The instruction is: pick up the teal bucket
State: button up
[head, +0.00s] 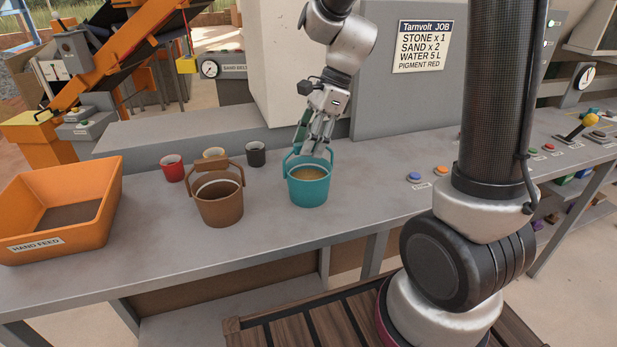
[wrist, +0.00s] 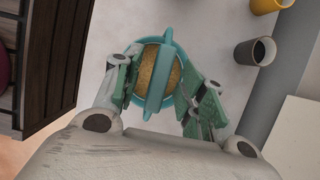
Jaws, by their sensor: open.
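The teal bucket (head: 308,190) stands upright on the grey bench, with its handle raised and a tan, sand-like fill inside. My gripper (head: 316,150) is over the bucket's top, pointing down. In the wrist view, the bucket (wrist: 146,110) lies between the fingers of my gripper (wrist: 160,85), and its handle runs across the opening between them. The fingers are open, one on each side of the handle. I cannot tell whether either finger touches the bucket.
A brown bucket (head: 218,205) stands to the left, with red (head: 173,168), tan (head: 214,153) and black (head: 256,154) cups behind it. An orange hand-feed bin (head: 62,215) is at the far left. Blue (head: 414,176) and orange (head: 441,170) buttons sit to the right. The bench front is clear.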

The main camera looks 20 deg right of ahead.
jog(key=shift+a+f, duration=0.15)
jog(key=shift+f, duration=0.25)
grip_shut()
notch_tip(320, 180, up, 15)
dwell(0.8)
